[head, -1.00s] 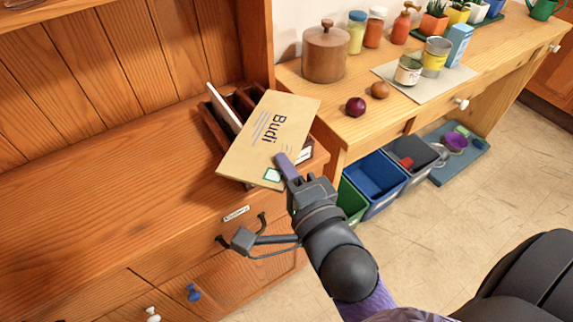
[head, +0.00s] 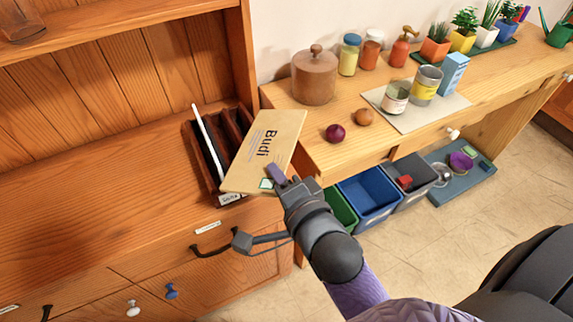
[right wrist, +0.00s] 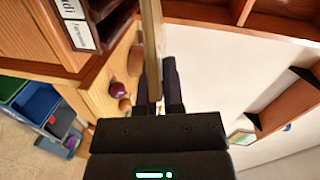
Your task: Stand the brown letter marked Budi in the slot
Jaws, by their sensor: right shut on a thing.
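The brown letter marked Budi (head: 265,150) is held by my right gripper (head: 278,178) at its lower right edge. The letter is tilted and lies over the right part of the dark wooden letter rack (head: 199,158), hiding some of its slots. In the right wrist view the letter (right wrist: 152,45) shows edge-on between the fingers of my right gripper (right wrist: 160,85). The rack stands on the hutch counter, and a white letter (head: 208,140) stands in its left part. Labels on the rack front show in the wrist view (right wrist: 75,22). My left gripper is not in view.
The hutch side panel (head: 245,60) rises behind the rack. To the right, a side table (head: 340,155) holds a wooden canister (head: 315,75), an onion (head: 335,133), jars and tins. Bins (head: 370,195) stand below. The counter left of the rack (head: 90,200) is clear.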

